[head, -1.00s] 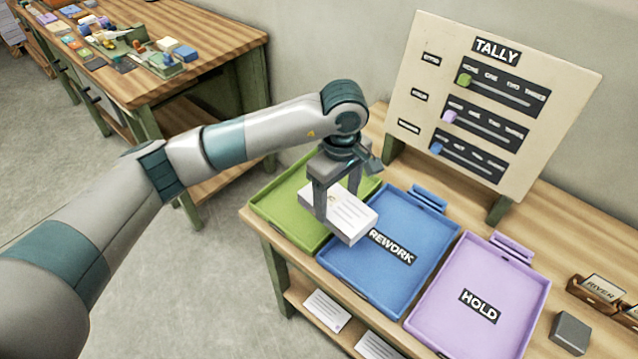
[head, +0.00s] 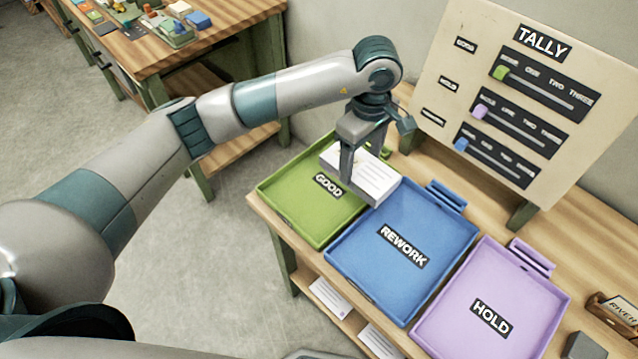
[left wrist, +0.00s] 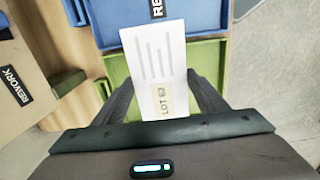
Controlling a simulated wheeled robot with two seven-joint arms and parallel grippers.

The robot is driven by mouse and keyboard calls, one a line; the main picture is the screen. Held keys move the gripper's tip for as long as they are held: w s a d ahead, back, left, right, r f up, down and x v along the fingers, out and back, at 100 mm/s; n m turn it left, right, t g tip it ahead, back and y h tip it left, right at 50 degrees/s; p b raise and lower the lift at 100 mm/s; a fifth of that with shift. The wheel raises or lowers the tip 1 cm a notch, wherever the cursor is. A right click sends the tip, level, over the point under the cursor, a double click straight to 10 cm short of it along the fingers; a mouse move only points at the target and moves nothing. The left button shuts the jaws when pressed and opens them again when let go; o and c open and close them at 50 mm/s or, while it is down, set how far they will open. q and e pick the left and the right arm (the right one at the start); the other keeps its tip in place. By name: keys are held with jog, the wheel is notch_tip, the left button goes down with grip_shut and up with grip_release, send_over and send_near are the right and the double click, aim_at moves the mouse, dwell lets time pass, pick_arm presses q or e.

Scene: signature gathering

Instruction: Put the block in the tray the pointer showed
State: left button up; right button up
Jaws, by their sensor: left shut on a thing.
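My left gripper (head: 361,168) is shut on a white block (head: 378,186) with printed lines on it. In the left wrist view the block (left wrist: 155,60) bears a label reading LOT 62. The gripper holds it above the back of the green GOOD tray (head: 283,212), near the edge of the blue REWORK tray (head: 375,270). The purple HOLD tray (head: 455,300) stands to the right. All three trays look empty where they show. No pointer hand is seen. My right gripper is not in view.
A TALLY board (head: 455,60) with three sliders stands upright behind the trays, close to the left gripper. A wooden card holder (head: 612,312) and a grey block (head: 585,347) are at the right. A cluttered bench (head: 240,30) stands at the back left.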

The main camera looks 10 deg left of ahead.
pick_arm(q)
jog(key=a+f, duration=0.2)
jog(key=a, duration=0.1)
jog(key=s+a+f+p, duration=0.1)
jog(key=a+f, duration=0.1)
jog(key=a, duration=0.2)
jog(key=a+f, duration=0.2)
jog(key=a, duration=0.1)
jog(key=shift+s+a+f, duration=0.15)
jog(key=shift+s+a, duration=0.2)
jog(key=shift+f, duration=0.1)
jog(key=shift+f+b, duration=0.4)
jog(key=shift+f, duration=1.55)
jog(key=shift+f, duration=0.15)
jog(key=o, duration=1.3)
